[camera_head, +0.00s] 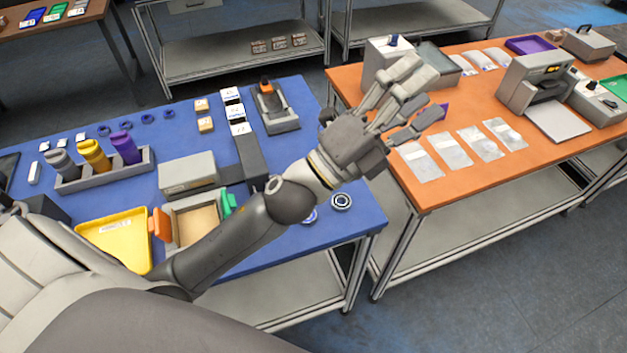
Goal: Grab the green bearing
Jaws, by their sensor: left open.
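My left gripper (422,97) is open, with its fingers spread above the gap and near edge of the orange table, and holds nothing that I can see. A dark ring-shaped bearing with a pale band (341,201) lies flat near the right front corner of the blue table, below and left of the gripper. A second, bluish ring (310,216) lies to its left, partly hidden by my left forearm. No ring shows clearly as green, and a green bearing may be hidden behind the arm. My right gripper is not in view.
The blue table (290,88) carries a grey holder (75,183) with coloured bottles, a yellow tray (118,232), and a box with a green part (229,204). Several dark blue rings (148,118) lie behind. The orange table (455,95) has clear bags (450,151) and a printer-like machine (535,85).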

